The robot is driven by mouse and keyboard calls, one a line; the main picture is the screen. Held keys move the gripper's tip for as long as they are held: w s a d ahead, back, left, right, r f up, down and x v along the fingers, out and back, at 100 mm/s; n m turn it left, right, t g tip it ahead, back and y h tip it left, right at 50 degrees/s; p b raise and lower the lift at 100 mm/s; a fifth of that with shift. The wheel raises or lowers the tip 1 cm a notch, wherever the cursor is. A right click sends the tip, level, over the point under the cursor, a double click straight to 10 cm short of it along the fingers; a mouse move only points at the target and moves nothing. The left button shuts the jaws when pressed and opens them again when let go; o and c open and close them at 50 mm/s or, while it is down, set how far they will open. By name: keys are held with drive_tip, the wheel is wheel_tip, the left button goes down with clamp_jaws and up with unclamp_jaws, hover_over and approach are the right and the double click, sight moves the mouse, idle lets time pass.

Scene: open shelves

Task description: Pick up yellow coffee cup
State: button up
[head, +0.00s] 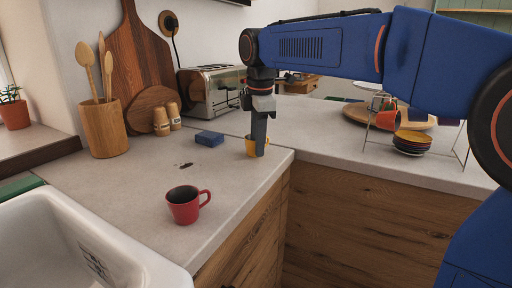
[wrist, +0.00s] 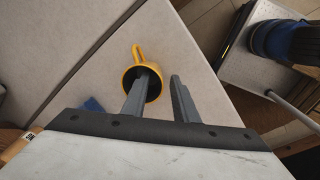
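The yellow coffee cup (wrist: 129,82) stands upright on the counter. In the wrist view its handle points toward the top of the picture. In the head view the cup (head: 249,150) is partly hidden behind my gripper (head: 261,148), near the counter's corner edge. My gripper points down at the cup. In the wrist view my gripper (wrist: 162,80) is open, with one finger over or inside the cup's mouth and the other outside, to the right of the cup. I cannot tell whether either finger touches the cup wall.
A red mug (head: 184,206) stands nearer the front. A blue block (head: 209,138) lies left of the yellow cup. A toaster (head: 212,92), shakers (head: 167,119) and utensil holder (head: 105,129) are behind. A dish rack (head: 413,142) stands right. The sink (head: 80,245) is front left.

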clamp_jaws()
idle(0.3)
wheel_tip(320, 180, up, 10)
idle(0.5)
